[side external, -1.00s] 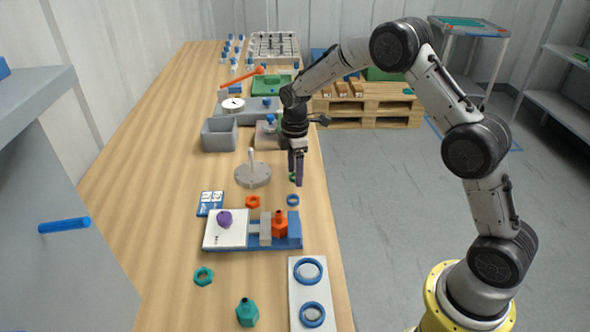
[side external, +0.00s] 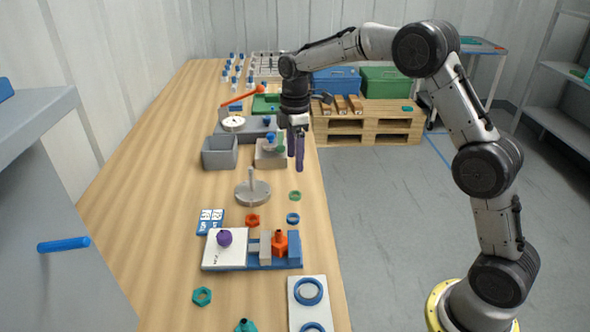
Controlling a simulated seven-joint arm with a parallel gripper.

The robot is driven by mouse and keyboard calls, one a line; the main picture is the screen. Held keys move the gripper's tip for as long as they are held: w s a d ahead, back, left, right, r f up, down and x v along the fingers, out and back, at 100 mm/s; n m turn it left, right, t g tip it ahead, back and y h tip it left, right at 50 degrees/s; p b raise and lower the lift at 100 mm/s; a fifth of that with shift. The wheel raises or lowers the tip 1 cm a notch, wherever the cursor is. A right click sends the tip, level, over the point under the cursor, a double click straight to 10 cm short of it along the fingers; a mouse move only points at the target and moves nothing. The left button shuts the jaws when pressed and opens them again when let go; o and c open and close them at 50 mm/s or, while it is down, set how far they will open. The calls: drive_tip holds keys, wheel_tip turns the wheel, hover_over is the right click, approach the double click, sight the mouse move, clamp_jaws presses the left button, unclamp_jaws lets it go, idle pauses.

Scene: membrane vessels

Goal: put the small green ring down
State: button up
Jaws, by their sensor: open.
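The small green ring (side external: 295,195) lies flat on the wooden table, to the right of the grey disc with an upright peg (side external: 253,192) and beyond a small blue ring (side external: 293,218). My gripper (side external: 296,164) hangs above and beyond the green ring, with its purple fingers pointing down. The fingers are apart and hold nothing. A clear gap shows between the fingertips and the ring.
An orange-red ring (side external: 252,220) lies left of the blue ring. A blue fixture (side external: 294,250) with an orange part stands nearer. A grey open box (side external: 220,152) stands beyond the peg. The table's right edge runs close beside the rings.

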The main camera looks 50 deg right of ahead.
drive_tip(key=s+a+r+m+t, duration=0.3)
drive_tip(key=s+r+m, duration=0.3)
drive_tip(key=s+r, duration=0.8)
drive_tip(key=s+a+f+m+t, duration=0.1)
drive_tip(key=s+f+m, duration=0.1)
drive_tip(key=s, duration=0.7)
drive_tip(key=s+a+f+m+t, duration=0.1)
drive_tip(key=s+f+m, duration=0.2)
drive_tip(key=s, duration=0.7)
drive_tip(key=shift+m+t, duration=0.3)
drive_tip(key=shift+m, duration=0.2)
